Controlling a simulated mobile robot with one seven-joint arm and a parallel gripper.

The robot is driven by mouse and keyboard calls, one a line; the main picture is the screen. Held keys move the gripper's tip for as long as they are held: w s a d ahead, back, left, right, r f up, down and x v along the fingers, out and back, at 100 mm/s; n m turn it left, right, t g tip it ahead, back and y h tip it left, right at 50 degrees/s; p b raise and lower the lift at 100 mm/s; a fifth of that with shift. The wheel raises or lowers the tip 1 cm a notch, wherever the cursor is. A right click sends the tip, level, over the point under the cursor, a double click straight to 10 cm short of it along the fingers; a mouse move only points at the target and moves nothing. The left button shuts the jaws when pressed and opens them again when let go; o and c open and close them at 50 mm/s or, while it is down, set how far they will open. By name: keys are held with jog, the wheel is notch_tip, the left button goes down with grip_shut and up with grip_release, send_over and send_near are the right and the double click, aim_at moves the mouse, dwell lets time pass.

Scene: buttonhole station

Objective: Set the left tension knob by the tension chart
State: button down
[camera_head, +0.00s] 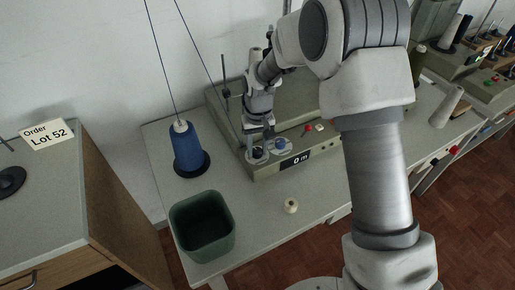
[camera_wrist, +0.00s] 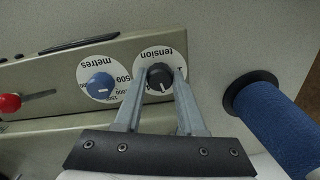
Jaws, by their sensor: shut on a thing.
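The dark tension knob (camera_wrist: 160,73) sits on a round white dial labelled "tension" (camera_wrist: 150,53), upside down in the wrist view. My gripper (camera_wrist: 160,80) is shut on this knob, one finger on each side. The knob's white pointer line points down in the wrist view; the fingers hide part of the scale. In the head view my gripper (camera_head: 257,148) reaches down to the dial at the left end of the winder's front (camera_head: 262,170). No tension chart can be made out.
Beside it is a blue knob (camera_wrist: 101,86) on a "metres" dial. A display (camera_head: 295,161) reads "0 m". A blue thread cone (camera_head: 187,150) stands left of the winder. A green bin (camera_head: 216,249), a small pale spool (camera_head: 291,206) and a "Lot 52" order card (camera_head: 48,134) also show.

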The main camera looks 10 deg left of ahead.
aim_at(258, 150)
jog(key=shift+m, duration=1.1)
jog(key=c, duration=0.5)
grip_release()
notch_tip(258, 150, up, 18)
jog(key=p, duration=0.1)
jog(key=shift+d+f+p, duration=0.15)
jog(key=shift+f+p, duration=0.1)
jog(key=shift+p, duration=0.1)
